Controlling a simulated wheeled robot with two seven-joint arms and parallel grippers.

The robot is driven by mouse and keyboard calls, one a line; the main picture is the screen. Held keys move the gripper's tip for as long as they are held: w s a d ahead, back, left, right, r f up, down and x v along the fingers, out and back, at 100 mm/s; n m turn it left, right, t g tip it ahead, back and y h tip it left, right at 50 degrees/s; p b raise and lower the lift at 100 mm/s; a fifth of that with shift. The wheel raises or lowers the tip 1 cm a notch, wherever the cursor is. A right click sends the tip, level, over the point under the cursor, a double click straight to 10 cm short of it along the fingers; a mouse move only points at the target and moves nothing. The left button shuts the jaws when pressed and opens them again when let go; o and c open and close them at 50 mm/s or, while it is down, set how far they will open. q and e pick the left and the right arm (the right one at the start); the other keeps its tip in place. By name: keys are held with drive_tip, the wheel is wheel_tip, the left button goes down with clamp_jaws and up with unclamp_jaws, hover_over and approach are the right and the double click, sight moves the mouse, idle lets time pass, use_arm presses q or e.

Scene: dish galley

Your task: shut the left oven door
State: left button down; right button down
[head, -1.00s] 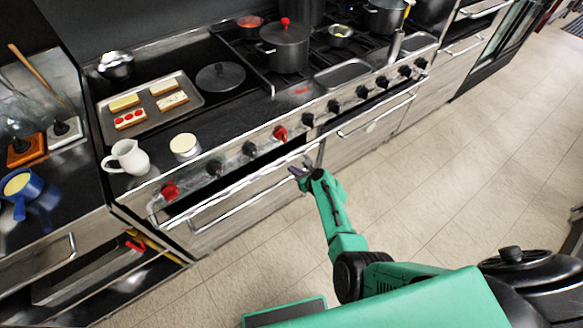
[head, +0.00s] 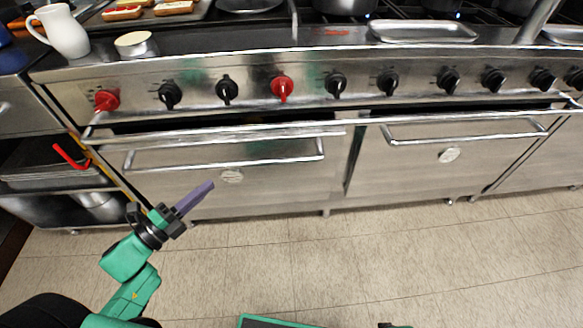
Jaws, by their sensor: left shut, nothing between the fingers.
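The left oven door (head: 265,185) is a steel panel with a long bar handle (head: 225,161) and a round badge, below the stove's knob panel. A dark gap shows along its top, partly behind the front rail; the door looks nearly upright, and I cannot tell whether it is fully shut. My left gripper (head: 205,188) is shut and empty, its purple fingers together and pointing up right. It shows in front of the door's lower left part, below the handle; I cannot tell if it touches. My right gripper is not in view.
The right oven door (head: 470,165) is beside it, with its own handle. A front rail (head: 260,131) runs below red and black knobs. An open shelf with trays (head: 50,170) is at the left. A white jug (head: 63,32) stands near the counter edge. The tiled floor (head: 380,255) is clear.

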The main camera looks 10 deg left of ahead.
sight(232, 162)
use_arm(q)
drive_tip(key=x, duration=1)
drive_tip(key=shift+w+a+r, duration=0.1)
drive_tip(key=shift+a+r, duration=0.05)
drive_tip(key=shift+a, duration=0.15)
drive_tip(key=w, duration=0.2)
drive_tip(key=shift+w+a+r+b, duration=0.1)
drive_tip(key=shift+w+a+b, duration=0.25)
drive_tip(key=shift+a, duration=0.05)
drive_tip(key=shift+w+a, duration=0.1)
drive_tip(key=shift+w, duration=0.3)
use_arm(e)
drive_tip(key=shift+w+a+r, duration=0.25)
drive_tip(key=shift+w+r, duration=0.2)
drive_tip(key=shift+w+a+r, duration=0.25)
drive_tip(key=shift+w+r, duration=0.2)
